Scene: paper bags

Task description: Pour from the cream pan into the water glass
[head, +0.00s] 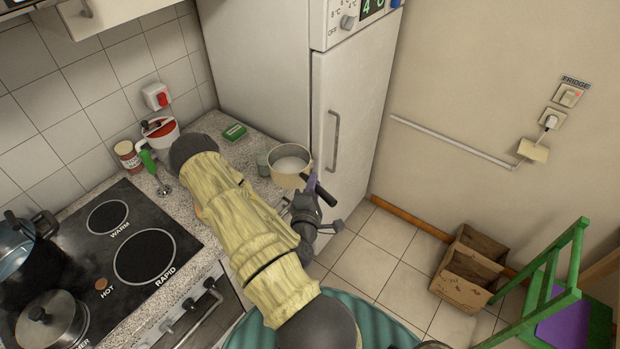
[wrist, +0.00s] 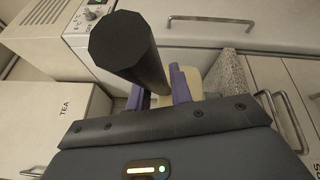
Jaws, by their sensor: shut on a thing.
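The cream pan (head: 290,160) is at the counter's right end in the head view, its open top facing up with pale contents inside. Its black handle (head: 325,195) points toward the lower right, and my gripper (head: 311,182) is shut on it with purple fingers. In the wrist view the handle (wrist: 140,55) juts toward the camera between the fingers of my gripper (wrist: 159,88), with a cream patch of the pan (wrist: 166,101) behind. A greyish glass (head: 263,163) stands just left of the pan, partly hidden by my arm. I cannot tell whether the pan touches the counter.
The fridge (head: 345,120) rises behind the pan. The hob (head: 110,245) is at left. Paper bags (head: 462,290) and a green chair (head: 555,285) are on the right.

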